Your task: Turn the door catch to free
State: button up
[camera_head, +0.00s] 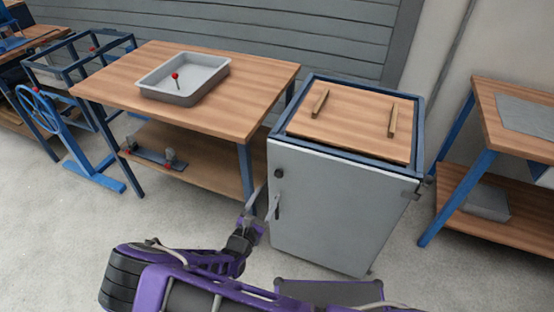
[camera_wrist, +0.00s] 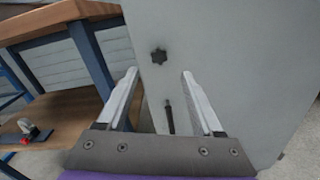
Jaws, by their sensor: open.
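A grey cabinet door (camera_head: 335,205) faces me and also fills the right of the wrist view (camera_wrist: 235,70). Near its left edge sits a dark knob (camera_head: 278,173), which looks star-shaped in the wrist view (camera_wrist: 158,56). Below it is a dark upright bar handle (camera_wrist: 169,117). The frames do not label which is the catch; the knob looks like a turning part. My gripper (camera_wrist: 159,72) is open and empty. Its fingertips point toward the door, just below the knob and on either side of it in the picture. I see no contact with the knob. In the head view my gripper (camera_head: 264,203) is by the door's left edge.
A wooden board with two wooden bars (camera_head: 320,103) lies on the cabinet. Left stands a workbench (camera_head: 120,85) with a grey tray (camera_head: 165,97) and a lower shelf (camera_head: 205,165). Another bench (camera_head: 535,143) stands right. Open floor (camera_head: 60,240) lies in front.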

aim_at(278, 175)
jog(key=x, duration=0.8)
jog(key=shift+w+f+b, duration=0.15)
jog(key=shift+w+b, duration=0.2)
grip_shut()
